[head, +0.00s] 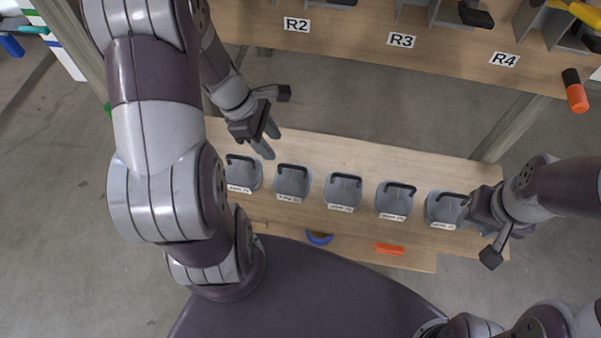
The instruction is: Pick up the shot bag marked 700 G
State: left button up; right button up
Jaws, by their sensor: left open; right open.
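Several grey shot bags with dark handles stand in a row on the wooden bench (370,160): a leftmost bag (243,175), a second bag (291,184), a middle bag (342,193), a fourth bag (393,203) and a rightmost bag (441,211). Each has a white label at its front, too small to read, so I cannot tell which is marked 700 G. My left gripper (268,142) is open and empty, behind and above the two leftmost bags. My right gripper (470,214) is open beside the rightmost bag and partly covers its right side; I cannot tell whether they touch.
A blue ring (319,238) and an orange block (390,249) lie near the bench's front.

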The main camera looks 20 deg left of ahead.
aim_at(291, 165)
pick_arm(q)
jog(key=b+x, duration=0.1)
jog(key=x, duration=0.4)
jog(key=shift+s+d+f+b, duration=0.15)
jog(key=shift+d+f+b, duration=0.1)
jog(key=shift+d+b, duration=0.2)
jog(key=shift+f, duration=0.35)
jog(key=b+x, duration=0.1)
jog(key=x, duration=0.2)
jog(key=b+x, duration=0.1)
jog(key=x, duration=0.1)
jog(key=shift+w+d+b, duration=0.1)
jog(key=shift+w+b, duration=0.2)
jog(key=shift+w, duration=0.1)
jog(key=shift+r, duration=0.15)
grip_shut()
